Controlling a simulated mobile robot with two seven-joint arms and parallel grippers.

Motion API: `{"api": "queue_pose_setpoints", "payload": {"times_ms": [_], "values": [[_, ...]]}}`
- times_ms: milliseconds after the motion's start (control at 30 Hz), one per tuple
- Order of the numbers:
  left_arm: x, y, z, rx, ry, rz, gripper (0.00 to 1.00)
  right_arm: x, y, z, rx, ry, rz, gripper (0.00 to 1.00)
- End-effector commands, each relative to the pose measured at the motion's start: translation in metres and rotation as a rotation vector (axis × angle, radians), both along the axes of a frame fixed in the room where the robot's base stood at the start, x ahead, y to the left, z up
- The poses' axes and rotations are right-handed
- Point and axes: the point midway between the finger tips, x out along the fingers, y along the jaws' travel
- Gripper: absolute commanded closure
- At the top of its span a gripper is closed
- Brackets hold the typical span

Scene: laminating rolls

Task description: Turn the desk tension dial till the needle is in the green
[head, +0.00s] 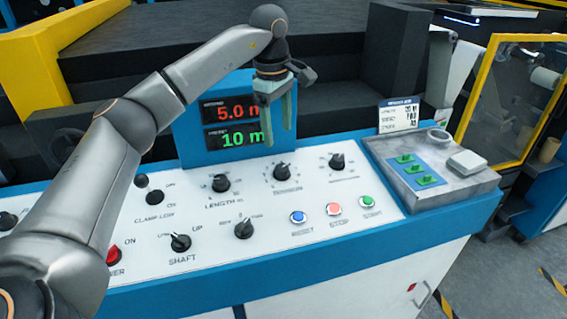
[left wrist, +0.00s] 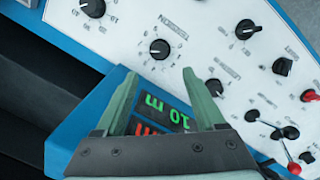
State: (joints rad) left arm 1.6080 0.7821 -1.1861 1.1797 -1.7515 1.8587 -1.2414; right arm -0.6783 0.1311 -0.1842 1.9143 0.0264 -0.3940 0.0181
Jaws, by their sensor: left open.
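Three black dials stand in the upper row of the white desk panel: the length dial (head: 221,183), a middle dial (head: 282,172) and a right dial (head: 337,161). My left gripper (head: 277,136) is open and empty, pointing down in front of the display and above the panel, behind the middle dial. In the left wrist view the middle dial (left wrist: 160,49) lies just beyond the open fingertips (left wrist: 160,76), apart from them. I see no needle or green zone. My right gripper is out of view.
The blue-framed display (head: 197,148) reads 5.0 m and 10 m, close behind the fingers. Lower on the panel are the shaft knob (head: 181,242), another knob (head: 243,229) and blue, red and green buttons (head: 334,209). A grey tray (head: 400,190) stands right.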

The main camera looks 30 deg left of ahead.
Motion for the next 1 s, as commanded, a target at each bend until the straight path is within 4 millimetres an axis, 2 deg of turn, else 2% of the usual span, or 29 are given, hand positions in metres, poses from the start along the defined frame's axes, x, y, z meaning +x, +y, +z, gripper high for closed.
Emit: {"api": "queue_pose_setpoints", "payload": {"times_ms": [300,500,700,967,1000], "values": [[0.006,-0.001,-0.066,-0.003,0.004,-0.001,0.29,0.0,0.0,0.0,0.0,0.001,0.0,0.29],[0.01,-0.001,-0.096,-0.003,0.001,0.0,0.29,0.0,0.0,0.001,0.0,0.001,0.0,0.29],[0.012,-0.002,-0.109,-0.004,0.0,0.0,0.29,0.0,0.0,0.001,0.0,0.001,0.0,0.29],[0.012,-0.002,-0.11,-0.004,-0.001,0.0,0.29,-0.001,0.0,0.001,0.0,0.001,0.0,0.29],[0.012,-0.002,-0.11,-0.004,-0.001,0.0,0.32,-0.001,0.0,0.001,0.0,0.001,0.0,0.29]]}}
